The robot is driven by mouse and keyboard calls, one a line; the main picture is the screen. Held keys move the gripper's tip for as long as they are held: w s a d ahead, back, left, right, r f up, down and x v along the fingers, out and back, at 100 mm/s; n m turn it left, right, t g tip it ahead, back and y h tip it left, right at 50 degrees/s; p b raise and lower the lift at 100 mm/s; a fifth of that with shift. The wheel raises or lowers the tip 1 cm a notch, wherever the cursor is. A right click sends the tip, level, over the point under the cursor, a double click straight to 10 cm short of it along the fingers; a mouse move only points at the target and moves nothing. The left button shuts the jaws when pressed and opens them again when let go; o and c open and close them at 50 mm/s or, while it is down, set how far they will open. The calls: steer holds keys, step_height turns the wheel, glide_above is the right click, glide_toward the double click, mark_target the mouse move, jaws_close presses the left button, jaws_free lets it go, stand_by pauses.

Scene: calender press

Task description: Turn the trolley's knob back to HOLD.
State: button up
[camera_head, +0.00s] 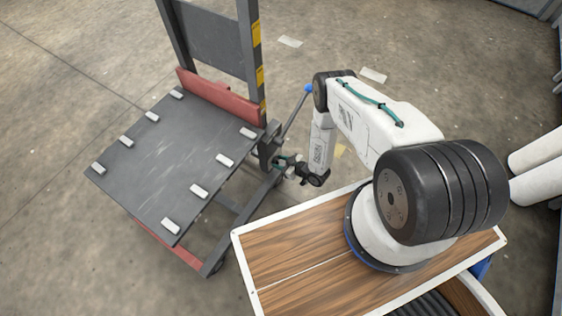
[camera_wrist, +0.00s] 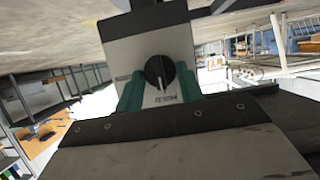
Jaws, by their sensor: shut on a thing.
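The trolley (camera_head: 165,150) stands left of my base, with a flat dark deck and an upright mast. A small box on its near side carries the knob, at my gripper (camera_head: 283,163). In the wrist view the knob (camera_wrist: 159,71) is round and black with a white pointer line directed down in the picture. It sits on a pale panel (camera_wrist: 125,57). Small upside-down lettering shows just below it, too small to read surely. The green fingers of my gripper (camera_wrist: 159,90) stand either side of the knob, shut on it. The finger contact is partly hidden.
A lever with a blue ball end (camera_head: 309,88) rises close to my arm. Pale blocks (camera_head: 200,191) line the deck. A red crossbar (camera_head: 218,97) borders its back. Open concrete floor (camera_head: 70,60) lies around the trolley.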

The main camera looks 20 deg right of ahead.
steer(key=shift+w+d, duration=0.1)
steer(key=shift+w, duration=0.1)
steer(key=o, duration=1)
steer(key=shift+s, duration=0.1)
steer(key=v, duration=0.7)
steer(key=shift+s+d, duration=0.15)
steer(key=shift+s, duration=0.2)
steer(key=shift+r, duration=0.1)
